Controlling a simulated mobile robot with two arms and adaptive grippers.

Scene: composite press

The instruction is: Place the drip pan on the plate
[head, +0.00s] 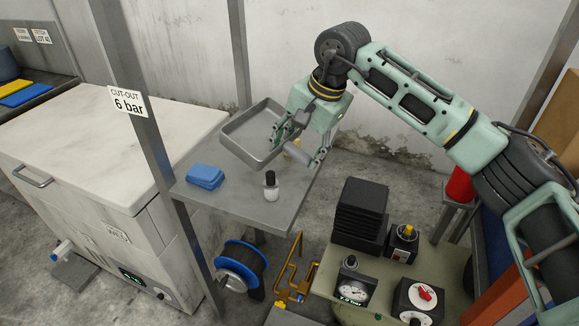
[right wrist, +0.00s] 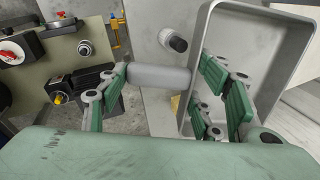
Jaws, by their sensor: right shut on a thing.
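The drip pan (head: 240,150) is a shallow grey rectangular tray with a stubby cylindrical grey handle (right wrist: 160,77). It appears tilted over the back of a grey metal plate-like top (head: 225,208); I cannot tell whether they touch. My right gripper (head: 297,143) is shut on the pan at its handle side. My left gripper is not in view.
Blue folded cloths (head: 205,177) and a white bottle with black cap (head: 271,187) stand on the grey top. A metal post (head: 150,140) rises at its left. Black stacked blocks (head: 360,211) and gauges (head: 352,285) sit on a green bench at the right.

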